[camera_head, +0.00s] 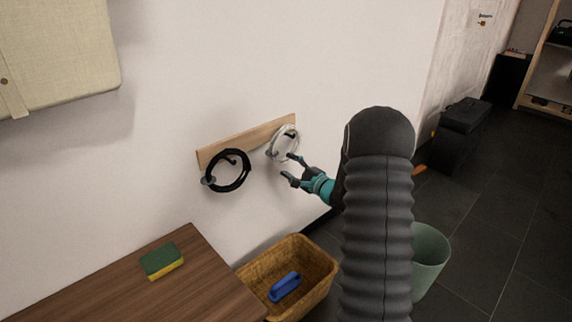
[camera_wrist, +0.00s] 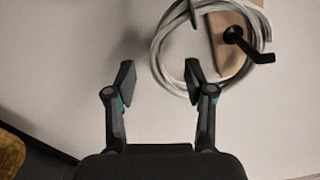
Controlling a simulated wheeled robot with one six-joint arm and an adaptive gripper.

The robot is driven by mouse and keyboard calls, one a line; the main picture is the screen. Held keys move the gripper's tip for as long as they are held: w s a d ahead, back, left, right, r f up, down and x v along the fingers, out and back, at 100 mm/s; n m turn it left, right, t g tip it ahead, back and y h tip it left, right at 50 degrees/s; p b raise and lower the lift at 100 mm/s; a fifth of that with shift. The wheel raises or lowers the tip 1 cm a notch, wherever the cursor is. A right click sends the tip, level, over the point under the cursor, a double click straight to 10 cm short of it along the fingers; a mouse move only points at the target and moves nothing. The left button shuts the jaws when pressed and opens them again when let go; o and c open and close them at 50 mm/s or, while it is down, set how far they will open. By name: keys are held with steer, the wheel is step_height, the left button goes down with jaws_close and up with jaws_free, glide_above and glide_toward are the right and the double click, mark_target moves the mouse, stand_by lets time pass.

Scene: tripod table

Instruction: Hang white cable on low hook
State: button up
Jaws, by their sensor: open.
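The white cable (camera_head: 297,150) is a coil hanging at the right end of a wooden hook board (camera_head: 245,138) on the wall. In the wrist view the white cable (camera_wrist: 174,83) loops around the end of the board (camera_wrist: 226,58) and a dark hook (camera_wrist: 244,42). My gripper (camera_head: 289,167) is open beside the coil's lower right in the head view. In the wrist view my gripper (camera_wrist: 161,78) has its right finger overlapping the coil's lower left edge; I cannot tell whether they touch. Which hook is the low one is unclear.
A black cable coil (camera_head: 247,173) hangs at the board's left. Below are a wooden table (camera_head: 120,290) with a sponge (camera_head: 162,261), a wicker basket (camera_head: 318,262) holding a blue-handled item (camera_head: 284,287), and a green bin (camera_head: 430,258).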

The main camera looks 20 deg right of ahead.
steer(key=v, duration=0.9)
steer(key=shift+s, duration=0.25)
